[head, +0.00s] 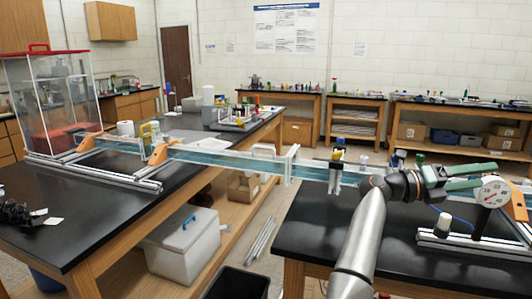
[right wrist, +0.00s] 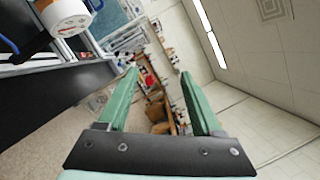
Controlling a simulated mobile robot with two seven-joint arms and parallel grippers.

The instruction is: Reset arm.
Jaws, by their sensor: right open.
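My right arm (head: 362,235) rises from the lower right of the head view. My right gripper (head: 489,175) has green fingers that point right, above the right black bench. In the right wrist view the gripper's fingers (right wrist: 158,72) stand wide apart with nothing between them. My left gripper is in neither view.
A white dial gauge (head: 492,192) stands close by the right fingertips in the head view, on an aluminium rail (head: 465,242). A long clear channel (head: 230,160) bridges the gap between the left bench (head: 70,215) and the right bench (head: 310,222). A clear red-topped case (head: 50,95) stands far left.

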